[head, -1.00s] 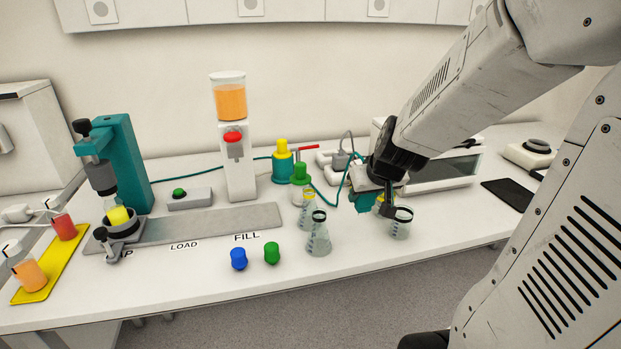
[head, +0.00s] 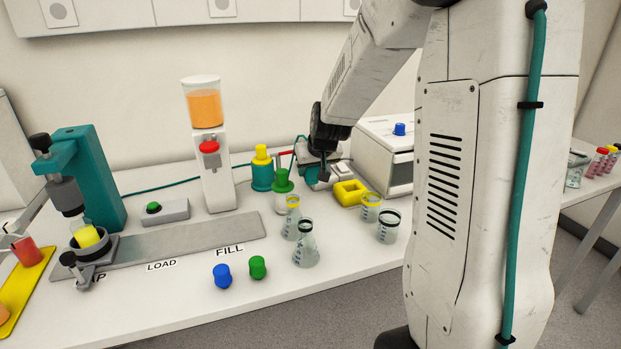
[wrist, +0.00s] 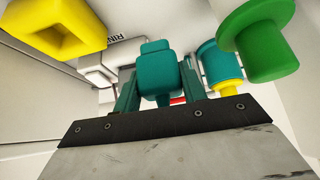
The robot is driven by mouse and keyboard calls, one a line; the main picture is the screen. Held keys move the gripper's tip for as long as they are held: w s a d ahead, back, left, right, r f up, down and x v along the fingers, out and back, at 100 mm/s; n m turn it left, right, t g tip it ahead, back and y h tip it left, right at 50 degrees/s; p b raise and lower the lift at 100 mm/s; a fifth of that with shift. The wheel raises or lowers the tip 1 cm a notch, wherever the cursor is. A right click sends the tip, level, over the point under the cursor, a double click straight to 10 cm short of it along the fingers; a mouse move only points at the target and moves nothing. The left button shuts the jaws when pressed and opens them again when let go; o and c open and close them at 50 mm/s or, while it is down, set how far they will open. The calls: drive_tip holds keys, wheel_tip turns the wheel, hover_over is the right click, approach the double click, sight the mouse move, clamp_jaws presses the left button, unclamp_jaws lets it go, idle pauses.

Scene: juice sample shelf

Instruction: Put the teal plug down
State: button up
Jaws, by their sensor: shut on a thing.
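The teal plug (wrist: 157,72) sits between the two fingers of my gripper (wrist: 158,90) in the wrist view, and the gripper is shut on it. In the head view my gripper (head: 322,178) is low at the back of the bench, behind and left of the yellow square ring. Teal shows beside the fingers there, but I cannot make out the plug's outline. I cannot tell whether the plug touches anything beneath it.
The yellow ring (head: 350,193), green-stoppered bottle (head: 283,190) and teal bottle with yellow cap (head: 262,170) stand close to my gripper. Several glass vessels, including a flask (head: 306,247), stand in front. A white box (head: 385,160) is at right.

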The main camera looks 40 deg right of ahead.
sight(311, 178)
drive_tip(key=shift+w+d, duration=0.1)
drive_tip(key=shift+w, duration=0.3)
drive_tip(key=shift+f, duration=1.8)
drive_tip(key=shift+f, duration=0.2)
drive_tip(key=o, duration=1.2)
drive_tip(key=shift+c, duration=0.2)
drive_tip(key=shift+r, duration=0.15)
